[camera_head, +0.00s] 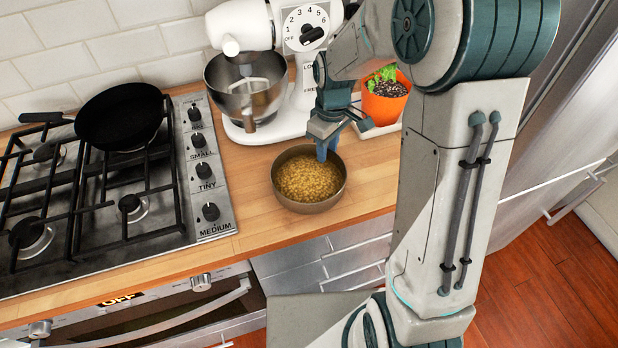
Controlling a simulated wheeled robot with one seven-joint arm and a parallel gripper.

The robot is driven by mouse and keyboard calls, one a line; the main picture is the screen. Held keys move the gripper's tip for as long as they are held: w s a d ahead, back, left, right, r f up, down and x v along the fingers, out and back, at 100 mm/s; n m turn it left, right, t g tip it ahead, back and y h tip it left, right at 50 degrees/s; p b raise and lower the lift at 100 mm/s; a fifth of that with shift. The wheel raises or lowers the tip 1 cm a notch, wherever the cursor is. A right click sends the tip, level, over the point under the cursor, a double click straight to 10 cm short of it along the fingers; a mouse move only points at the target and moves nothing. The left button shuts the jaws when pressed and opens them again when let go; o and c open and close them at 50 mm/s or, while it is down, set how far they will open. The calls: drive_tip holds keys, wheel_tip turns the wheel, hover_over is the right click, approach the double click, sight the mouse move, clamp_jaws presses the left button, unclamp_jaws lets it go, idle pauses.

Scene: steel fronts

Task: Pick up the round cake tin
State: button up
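The round cake tin (308,207) is a brown, shallow round pan on the wooden counter. It holds a golden, grainy filling (308,178). My gripper (326,151) points down at the tin's far right rim, and its blue fingers overlap that rim in the picture. The fingertips are small and partly hidden behind each other. I cannot tell whether they touch or straddle the rim, or whether they are closed on it. The tin looks level and appears to rest on the counter.
A white stand mixer with a steel bowl (246,92) stands behind the tin. An orange plant pot (384,104) on a white tray is behind right. The gas hob (95,215) with a black pan (119,117) is to the left. Bare counter (250,190) lies between hob and tin.

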drive_tip(key=shift+f, duration=0.4)
clamp_jaws()
drive_tip(key=shift+r, duration=0.1)
